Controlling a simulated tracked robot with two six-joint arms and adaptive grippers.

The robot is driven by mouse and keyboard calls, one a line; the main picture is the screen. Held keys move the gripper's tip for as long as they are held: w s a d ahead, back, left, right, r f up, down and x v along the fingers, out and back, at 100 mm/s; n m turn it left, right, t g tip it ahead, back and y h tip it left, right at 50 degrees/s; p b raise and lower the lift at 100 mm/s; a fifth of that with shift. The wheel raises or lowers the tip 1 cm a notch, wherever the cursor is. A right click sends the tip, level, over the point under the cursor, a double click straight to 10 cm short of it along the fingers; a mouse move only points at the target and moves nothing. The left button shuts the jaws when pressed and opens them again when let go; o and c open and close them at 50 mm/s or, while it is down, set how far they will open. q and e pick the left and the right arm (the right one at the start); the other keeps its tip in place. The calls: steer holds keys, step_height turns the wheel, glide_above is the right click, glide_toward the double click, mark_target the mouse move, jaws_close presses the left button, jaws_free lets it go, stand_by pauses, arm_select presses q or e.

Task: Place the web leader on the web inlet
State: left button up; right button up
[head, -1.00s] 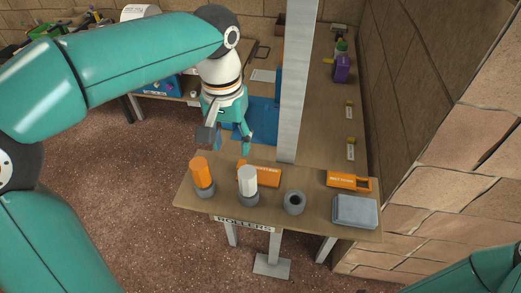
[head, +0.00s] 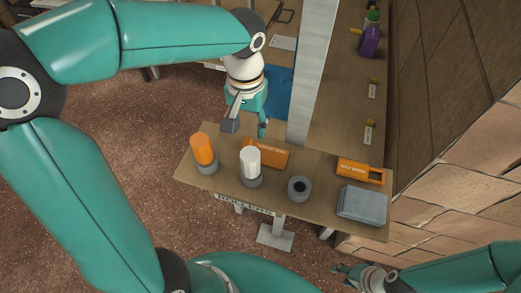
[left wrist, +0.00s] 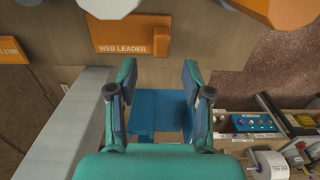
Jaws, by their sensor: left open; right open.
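The web leader (head: 268,153) is an orange plate lying near the back edge of the small roller table, partly hidden behind the white roller. In the left wrist view the orange plate lettered WEB LEADER (left wrist: 122,35) shows at the top, with a raised orange block at its right end. My left gripper (head: 246,127) is open and empty, just behind and left of the plate. Its spread fingers also show in the left wrist view (left wrist: 158,80), apart from the plate. My right gripper (head: 345,270) is at the bottom right, away from the table. I cannot pick out the web inlet.
The table (head: 225,185) also holds an orange roller (head: 203,150), a white roller (head: 250,162), an empty grey holder (head: 299,188), another orange plate (head: 360,172) and a grey box (head: 362,204). A grey post (head: 313,75) rises behind it. A stone wall is at right.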

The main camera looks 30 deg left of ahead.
mark_target(248, 139)
arm_select(q)
steer(key=shift+s+f+p, duration=0.15)
steer(key=shift+f+p, duration=0.3)
steer(key=shift+f, duration=2.6)
jaws_close()
